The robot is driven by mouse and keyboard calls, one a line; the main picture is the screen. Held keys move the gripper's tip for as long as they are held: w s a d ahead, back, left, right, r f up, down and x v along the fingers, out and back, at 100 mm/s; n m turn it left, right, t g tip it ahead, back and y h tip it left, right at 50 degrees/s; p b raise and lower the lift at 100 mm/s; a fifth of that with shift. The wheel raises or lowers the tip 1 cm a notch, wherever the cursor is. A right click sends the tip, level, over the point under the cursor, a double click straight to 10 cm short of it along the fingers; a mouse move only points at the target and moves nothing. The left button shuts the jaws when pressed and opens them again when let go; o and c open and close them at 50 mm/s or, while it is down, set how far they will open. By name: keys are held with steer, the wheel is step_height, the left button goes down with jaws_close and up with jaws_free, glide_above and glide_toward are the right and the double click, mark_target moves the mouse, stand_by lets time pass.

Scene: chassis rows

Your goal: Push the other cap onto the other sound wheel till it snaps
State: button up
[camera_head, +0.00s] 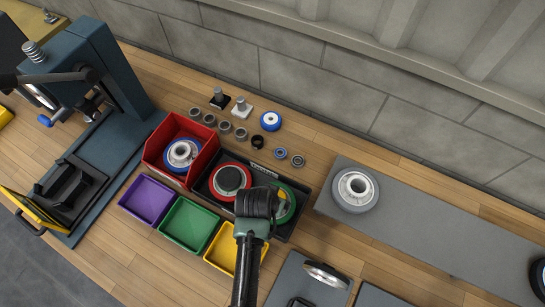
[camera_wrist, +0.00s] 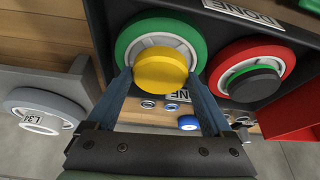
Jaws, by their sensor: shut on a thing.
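My gripper (camera_wrist: 161,76) is shut on a yellow cap (camera_wrist: 161,68), one finger at each side. The cap covers the hub of the green-rimmed wheel (camera_wrist: 137,33) in the wrist view; I cannot tell whether it is seated or just above.
A red bin (camera_head: 200,134) holds a blue-rimmed wheel (camera_head: 182,154). Purple (camera_head: 150,200), green (camera_head: 187,226) and yellow (camera_head: 220,252) trays line the front. A grey wheel (camera_head: 355,189) lies on the grey board (camera_head: 430,225). A press (camera_head: 105,80) stands left. Small parts lie behind the tray.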

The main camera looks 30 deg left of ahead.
steer(key=shift+f, duration=0.1)
steer(key=o, duration=1.1)
steer(key=v, duration=1.3)
steer(key=shift+w+f, duration=0.1)
